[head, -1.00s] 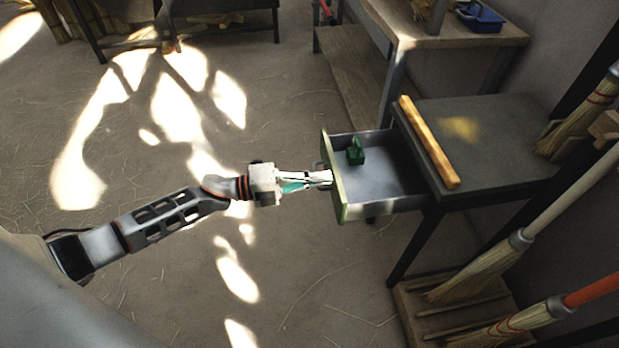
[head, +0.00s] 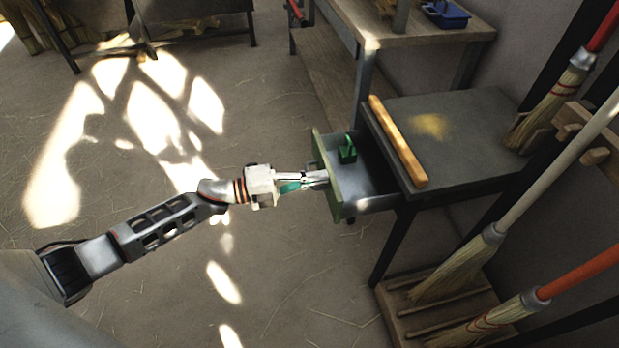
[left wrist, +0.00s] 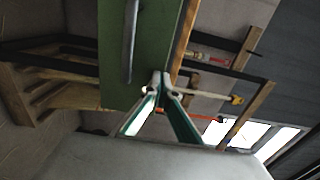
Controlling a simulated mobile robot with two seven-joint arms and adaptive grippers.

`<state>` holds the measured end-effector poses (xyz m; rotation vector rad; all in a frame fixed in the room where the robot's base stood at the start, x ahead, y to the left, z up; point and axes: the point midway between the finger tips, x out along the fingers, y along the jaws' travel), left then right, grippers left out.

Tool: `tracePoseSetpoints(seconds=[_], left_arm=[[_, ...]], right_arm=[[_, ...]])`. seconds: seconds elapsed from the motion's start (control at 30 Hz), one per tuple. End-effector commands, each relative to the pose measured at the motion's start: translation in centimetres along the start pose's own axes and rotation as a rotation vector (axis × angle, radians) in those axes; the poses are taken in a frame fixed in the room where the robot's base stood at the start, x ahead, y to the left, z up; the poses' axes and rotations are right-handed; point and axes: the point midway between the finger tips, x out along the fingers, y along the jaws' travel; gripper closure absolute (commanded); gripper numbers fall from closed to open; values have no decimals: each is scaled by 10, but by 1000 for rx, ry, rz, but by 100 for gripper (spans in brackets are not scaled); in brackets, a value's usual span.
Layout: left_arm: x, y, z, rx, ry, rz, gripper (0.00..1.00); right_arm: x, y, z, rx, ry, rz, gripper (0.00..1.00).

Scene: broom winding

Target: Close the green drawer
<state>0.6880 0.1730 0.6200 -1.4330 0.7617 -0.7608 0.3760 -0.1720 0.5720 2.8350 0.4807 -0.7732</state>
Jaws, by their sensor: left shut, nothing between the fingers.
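The green drawer (head: 327,181) sticks out to the left from under a dark grey table top, partly open. A small green object (head: 347,150) lies inside it, near the front panel. My left gripper (head: 322,178) is shut and empty, with its fingertips at the outer face of the drawer front. In the left wrist view, the green drawer front (left wrist: 112,60) with its vertical metal handle (left wrist: 130,42) is just beyond the shut fingertips (left wrist: 160,78). I cannot tell whether the tips touch the panel. My right gripper is in neither view.
A wooden bar (head: 398,142) lies on the table top (head: 455,140) along its drawer side. Several brooms (head: 465,262) stand at the right, above a slatted wooden rack (head: 405,305). A bench with a blue tray (head: 445,14) stands behind. The floor left of the drawer is clear.

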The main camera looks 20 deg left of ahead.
Motion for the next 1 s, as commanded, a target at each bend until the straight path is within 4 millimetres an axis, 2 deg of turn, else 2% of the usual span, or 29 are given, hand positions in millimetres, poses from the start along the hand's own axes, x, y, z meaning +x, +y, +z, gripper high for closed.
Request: tracePoseSetpoints(seconds=[0.3,0.5,0.7,1.0], left_arm=[[66,1,-1,-2,1,-1,100],[96,1,0,-1,0,0,100],[110,1,0,-1,1,1,100],[114,0,0,0,0,0,100]], right_arm=[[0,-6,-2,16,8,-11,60],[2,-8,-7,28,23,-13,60],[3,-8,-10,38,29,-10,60],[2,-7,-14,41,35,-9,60]])
